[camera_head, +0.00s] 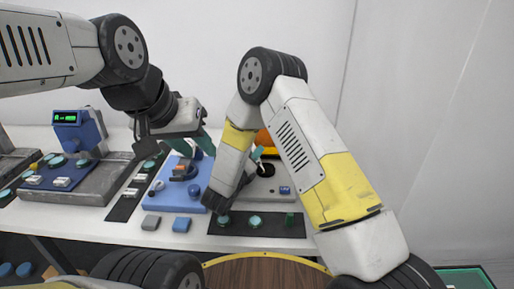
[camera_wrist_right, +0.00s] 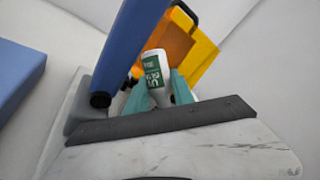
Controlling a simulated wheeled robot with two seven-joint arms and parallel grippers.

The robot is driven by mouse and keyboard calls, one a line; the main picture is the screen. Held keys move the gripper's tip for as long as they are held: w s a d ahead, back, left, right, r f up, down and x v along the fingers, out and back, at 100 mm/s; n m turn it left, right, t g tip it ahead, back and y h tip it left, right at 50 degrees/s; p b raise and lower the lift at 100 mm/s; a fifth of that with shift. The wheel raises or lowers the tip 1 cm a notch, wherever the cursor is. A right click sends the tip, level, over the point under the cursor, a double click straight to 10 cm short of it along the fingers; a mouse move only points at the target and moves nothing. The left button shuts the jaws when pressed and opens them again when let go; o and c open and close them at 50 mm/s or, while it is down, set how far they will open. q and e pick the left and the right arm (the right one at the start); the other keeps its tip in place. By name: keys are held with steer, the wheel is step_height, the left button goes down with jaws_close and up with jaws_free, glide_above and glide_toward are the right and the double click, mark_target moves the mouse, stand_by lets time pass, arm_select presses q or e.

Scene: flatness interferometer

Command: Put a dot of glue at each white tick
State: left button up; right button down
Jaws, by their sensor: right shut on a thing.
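My right gripper (camera_wrist_right: 157,92) is shut on a white bottle with a green label (camera_wrist_right: 152,72), seen in the right wrist view between its teal fingers. In the head view only a little of this gripper (camera_head: 257,154) shows beside my right forearm, and I cannot make out the bottle there. My left gripper (camera_head: 197,146) hangs above the blue plate (camera_head: 166,181), its teal fingers apart with nothing seen between them. I cannot make out any white ticks; my right arm covers part of the bench.
A grey unit (camera_head: 272,187) and an orange part (camera_head: 264,138) stand by my right gripper. A dark strip with round teal pieces (camera_head: 255,221) lies at the bench front. A blue device with a green display (camera_head: 80,132) stands left. White bench top is bare at front left.

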mark_target(255, 147)
steer(key=shift+s+f, duration=0.1)
steer(key=shift+f, duration=0.1)
stand_by(0.4)
steer(key=shift+r, duration=1.85)
